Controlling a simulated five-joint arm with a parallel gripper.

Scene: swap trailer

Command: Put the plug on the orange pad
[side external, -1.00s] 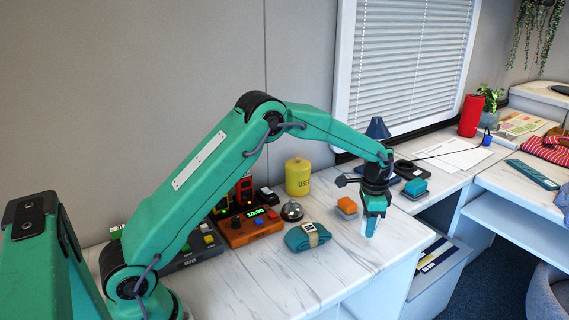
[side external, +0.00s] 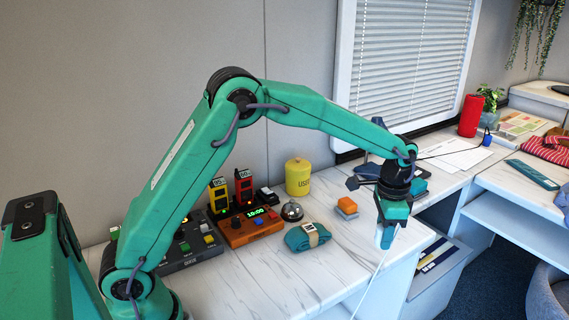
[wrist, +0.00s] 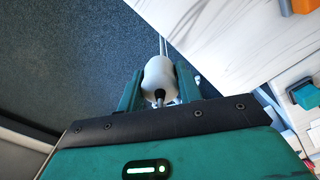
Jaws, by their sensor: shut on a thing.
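The white plug (wrist: 158,75) sits between the two teal fingers of my gripper (wrist: 158,90) in the wrist view. A thin pale cable (side external: 370,285) runs down from it in the side view. My gripper (side external: 386,236) is shut on the plug and points downward near the desk's front edge. An orange pad-like block (side external: 346,203) rests on a grey-blue base on the desk, to the left of and behind my gripper. Its orange corner also shows at the top right of the wrist view (wrist: 300,6). The gripper is apart from it.
A teal block (side external: 419,187) is partly hidden behind my gripper. A folded teal cloth (side external: 307,237), a bell (side external: 292,211), a yellow canister (side external: 298,177) and an orange console (side external: 249,228) stand to the left. The marble desk (side external: 300,280) is bare in front.

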